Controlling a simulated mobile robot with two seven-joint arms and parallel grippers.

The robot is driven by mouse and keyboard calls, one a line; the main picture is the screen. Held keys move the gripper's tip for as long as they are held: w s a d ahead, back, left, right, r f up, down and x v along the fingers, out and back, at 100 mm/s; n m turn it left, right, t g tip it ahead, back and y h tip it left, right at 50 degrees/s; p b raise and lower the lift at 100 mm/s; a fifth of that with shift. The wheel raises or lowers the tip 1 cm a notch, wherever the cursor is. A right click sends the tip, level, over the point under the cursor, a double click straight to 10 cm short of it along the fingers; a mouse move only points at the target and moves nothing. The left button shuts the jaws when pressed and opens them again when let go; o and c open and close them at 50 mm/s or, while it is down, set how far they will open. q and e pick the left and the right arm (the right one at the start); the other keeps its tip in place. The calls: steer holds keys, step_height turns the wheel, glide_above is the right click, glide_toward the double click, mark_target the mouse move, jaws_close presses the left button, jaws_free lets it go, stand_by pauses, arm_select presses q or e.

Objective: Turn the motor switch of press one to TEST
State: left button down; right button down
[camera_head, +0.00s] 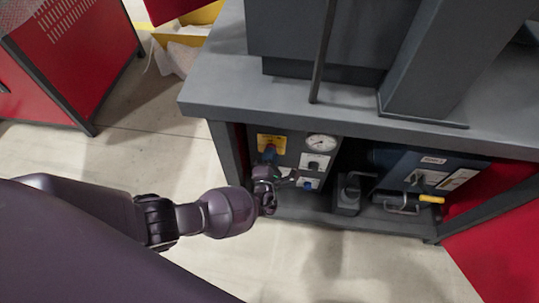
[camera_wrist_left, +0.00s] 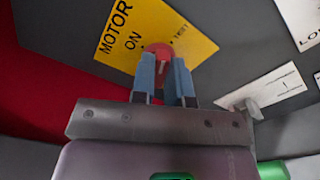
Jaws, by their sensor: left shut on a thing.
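The motor switch (camera_wrist_left: 157,47) is a red knob on a yellow plate (camera_wrist_left: 128,36) marked MOTOR, ON and TEST in the left wrist view. The plate also shows at the upper left of the press's control panel in the head view (camera_head: 271,141). My left gripper (camera_wrist_left: 164,67) is shut on the knob, one blue-grey fingertip on each side. A pale line shows on the knob between the fingers, but its exact setting is hard to read. In the head view my left gripper (camera_head: 270,154) is at the panel, and the knob is hidden behind it.
A round gauge (camera_head: 320,143) and a white-labelled control (camera_head: 314,162) sit right of the switch. The grey worktop (camera_head: 235,85) overhangs the panel. The floor in front is clear.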

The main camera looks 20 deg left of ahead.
arm_select(q)
steer(key=m+p, duration=0.1)
steer(key=m, duration=0.3)
steer(key=shift+m, duration=0.4)
arm_select(e)
steer(key=shift+s+d+f, duration=0.1)
steer(key=shift+s, duration=0.2)
steer(key=shift+s+f+m, duration=0.1)
steer(key=shift+s+m, duration=0.05)
steer(key=shift+m, duration=0.15)
arm_select(q)
steer(key=c, duration=1.1)
jaws_free()
steer(key=shift+f, duration=0.1)
arm_select(e)
steer(key=shift+r, duration=0.2)
steer(key=shift+d, duration=0.1)
